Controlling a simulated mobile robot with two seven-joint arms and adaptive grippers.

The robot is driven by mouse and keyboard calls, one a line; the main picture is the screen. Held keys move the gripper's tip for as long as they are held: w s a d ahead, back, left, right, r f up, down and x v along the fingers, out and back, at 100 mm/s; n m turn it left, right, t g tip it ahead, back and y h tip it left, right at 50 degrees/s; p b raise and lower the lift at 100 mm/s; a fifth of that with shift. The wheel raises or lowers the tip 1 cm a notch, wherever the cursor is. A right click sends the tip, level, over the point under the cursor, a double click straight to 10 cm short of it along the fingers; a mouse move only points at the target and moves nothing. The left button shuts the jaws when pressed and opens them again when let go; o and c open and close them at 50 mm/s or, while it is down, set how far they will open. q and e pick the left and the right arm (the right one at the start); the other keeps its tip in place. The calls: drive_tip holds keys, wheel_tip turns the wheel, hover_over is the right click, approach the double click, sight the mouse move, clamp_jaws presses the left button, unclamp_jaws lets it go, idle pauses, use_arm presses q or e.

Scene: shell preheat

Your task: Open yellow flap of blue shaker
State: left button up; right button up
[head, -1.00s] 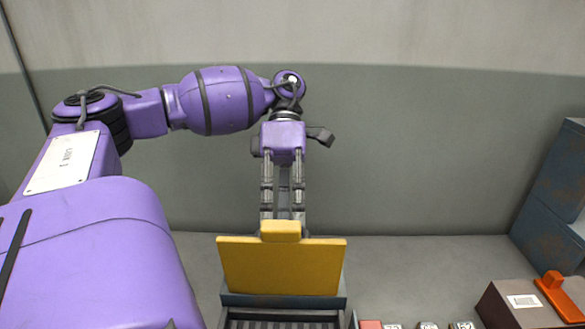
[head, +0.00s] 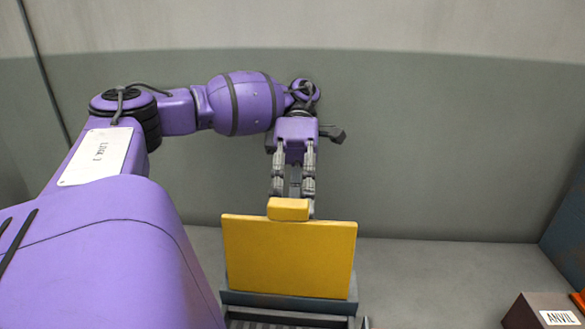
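The yellow flap (head: 289,258) stands raised on the blue-grey shaker (head: 240,299), its broad face toward me. A small yellow tab (head: 288,209) sits on its top edge. Only a strip of the shaker and part of a dark grooved surface show at the bottom of the head view. My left gripper (head: 293,202) points down just behind the tab. Its two fingers are apart, with their tips partly hidden by the tab and flap. I cannot tell whether they touch the flap. My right gripper is not in view.
A brown box labelled ANVIL (head: 530,312) is at the lower right, with an orange piece (head: 579,300) at its edge. A blue panel (head: 570,232) stands at the right. The grey surface (head: 440,275) right of the flap is clear. A grey wall (head: 440,150) stands behind.

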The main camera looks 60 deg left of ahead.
use_arm(q)
drive_tip(key=o, duration=0.5)
drive_tip(key=f, duration=0.3)
drive_tip(key=shift+s+d, duration=0.35)
drive_tip(key=shift+s, duration=0.05)
drive_tip(key=o, duration=0.4)
drive_tip(key=shift+s+d+r, duration=0.1)
drive_tip(key=shift+d, duration=0.1)
drive_tip(key=shift+o, duration=0.2)
drive_tip(key=shift+r, duration=0.1)
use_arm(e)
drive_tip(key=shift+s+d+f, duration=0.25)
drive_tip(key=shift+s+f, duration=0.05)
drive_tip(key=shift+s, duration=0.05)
use_arm(q)
drive_tip(key=shift+a, duration=0.15)
drive_tip(key=shift+c, duration=0.6)
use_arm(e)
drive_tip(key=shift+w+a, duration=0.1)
use_arm(q)
drive_tip(key=shift+r, duration=0.1)
drive_tip(key=shift+c, duration=0.4)
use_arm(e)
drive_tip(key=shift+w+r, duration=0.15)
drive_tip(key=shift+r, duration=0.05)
